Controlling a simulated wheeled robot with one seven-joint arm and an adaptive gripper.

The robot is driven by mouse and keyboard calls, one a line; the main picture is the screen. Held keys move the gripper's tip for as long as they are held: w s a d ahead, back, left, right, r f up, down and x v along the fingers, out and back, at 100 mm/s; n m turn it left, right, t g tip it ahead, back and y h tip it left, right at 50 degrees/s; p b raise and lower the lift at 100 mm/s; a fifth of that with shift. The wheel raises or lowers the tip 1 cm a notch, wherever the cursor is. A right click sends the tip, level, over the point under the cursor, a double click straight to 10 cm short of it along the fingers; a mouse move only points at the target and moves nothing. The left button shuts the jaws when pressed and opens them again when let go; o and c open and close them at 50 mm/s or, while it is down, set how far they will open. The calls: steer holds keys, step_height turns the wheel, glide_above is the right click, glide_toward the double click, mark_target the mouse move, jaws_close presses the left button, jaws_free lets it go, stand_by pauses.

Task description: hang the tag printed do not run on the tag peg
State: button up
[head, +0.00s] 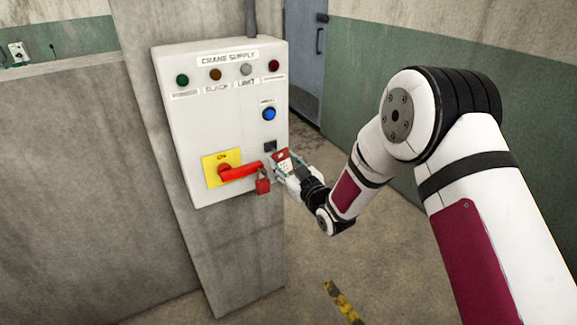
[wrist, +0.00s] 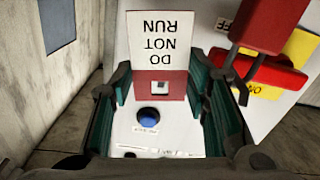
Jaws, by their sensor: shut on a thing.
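The tag (wrist: 157,38) is a white card with a red end, and its "DO NOT RUN" print reads upside down in the wrist view. My gripper (wrist: 160,90) is shut on the red end, with a dark green finger on each side. A small square hole shows in that red end. In the head view the tag (head: 282,158) and my gripper (head: 281,172) are at the lower right of the panel front. A small black square fitting (head: 270,146), perhaps the tag peg, is just above and left of the tag. I cannot tell whether they touch.
The white crane supply panel (head: 195,125) has coloured lamps and a blue button (head: 268,114). A red switch handle (head: 240,170) on a yellow plate (head: 210,166) carries a red padlock (head: 263,185), close left of my gripper. Open floor lies to the right.

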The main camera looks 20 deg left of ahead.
steer(key=shift+f+b+x, duration=0.2)
steer(key=shift+b+x, duration=0.75)
steer(key=shift+x, duration=0.8)
steer(key=o, duration=0.9)
steer(key=shift+s, duration=0.1)
